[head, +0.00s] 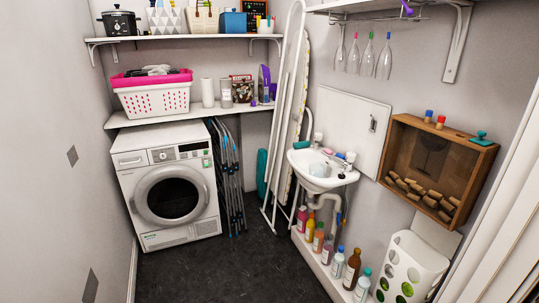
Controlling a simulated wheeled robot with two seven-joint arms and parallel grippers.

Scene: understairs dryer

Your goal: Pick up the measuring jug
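I cannot make out a measuring jug for certain in the head view. Small containers stand on the middle shelf (150,119), among them a grey canister (226,94) and a white paper roll (207,93), but none shows a clear spout or handle. Small items also sit around the white sink (318,172), too small to tell apart. Neither of my grippers is in view.
A white dryer (165,158) stands below the shelves, with a folded rack (228,175) beside it. An ironing board (289,110) leans in the corner. Several bottles (337,263) line a low ledge at right. The dark floor (225,270) is clear.

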